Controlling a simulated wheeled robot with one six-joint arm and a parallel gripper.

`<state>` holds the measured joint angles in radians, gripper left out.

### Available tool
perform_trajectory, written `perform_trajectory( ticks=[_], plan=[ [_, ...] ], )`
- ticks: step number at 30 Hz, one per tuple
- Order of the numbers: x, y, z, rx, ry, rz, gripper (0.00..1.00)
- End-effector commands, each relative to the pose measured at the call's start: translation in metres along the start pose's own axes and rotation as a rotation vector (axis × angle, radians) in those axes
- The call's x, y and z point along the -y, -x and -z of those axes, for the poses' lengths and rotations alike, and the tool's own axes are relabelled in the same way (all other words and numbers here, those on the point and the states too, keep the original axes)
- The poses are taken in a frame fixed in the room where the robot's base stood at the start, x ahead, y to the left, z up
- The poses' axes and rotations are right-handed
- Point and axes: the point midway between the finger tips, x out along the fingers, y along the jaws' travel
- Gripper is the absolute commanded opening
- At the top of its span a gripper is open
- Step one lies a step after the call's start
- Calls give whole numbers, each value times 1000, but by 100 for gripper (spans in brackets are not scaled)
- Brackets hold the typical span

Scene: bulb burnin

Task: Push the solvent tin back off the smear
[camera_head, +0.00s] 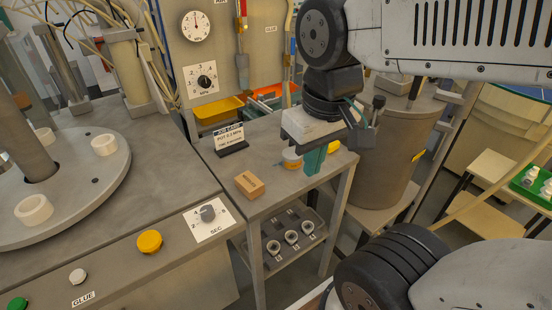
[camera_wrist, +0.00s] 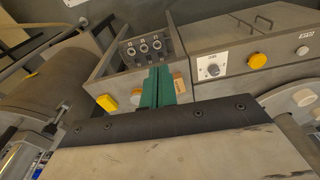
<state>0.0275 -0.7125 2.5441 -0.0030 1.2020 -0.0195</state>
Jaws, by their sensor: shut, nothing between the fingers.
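The likely solvent tin, a small round orange and white container (camera_head: 291,160), stands on the small grey table (camera_head: 222,172) in the head view. A small bluish mark (camera_head: 278,165), perhaps the smear, shows at its left edge; the tin may hide more of it. My gripper (camera_head: 313,170) has its teal fingers pointing down just right of the tin. Whether they touch it I cannot tell. In the wrist view my gripper (camera_wrist: 157,70) shows its fingers together and empty, hiding part of the tabletop.
A wooden block (camera_head: 249,184) lies near the table's front left, with a job card stand (camera_head: 230,140) behind it. A yellow object (camera_head: 334,146) is right of my fingers. A large drum (camera_head: 395,160) stands close on the right. Bare tabletop lies between block and tin.

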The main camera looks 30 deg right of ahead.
Motion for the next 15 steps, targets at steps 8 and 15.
perform_trajectory(
  ticks=[8, 15],
  plan=[
    [-50, -41, 76, 62, -52, -7, 0],
    [-108, -96, 124, 98, -84, -3, 0]
  ],
)
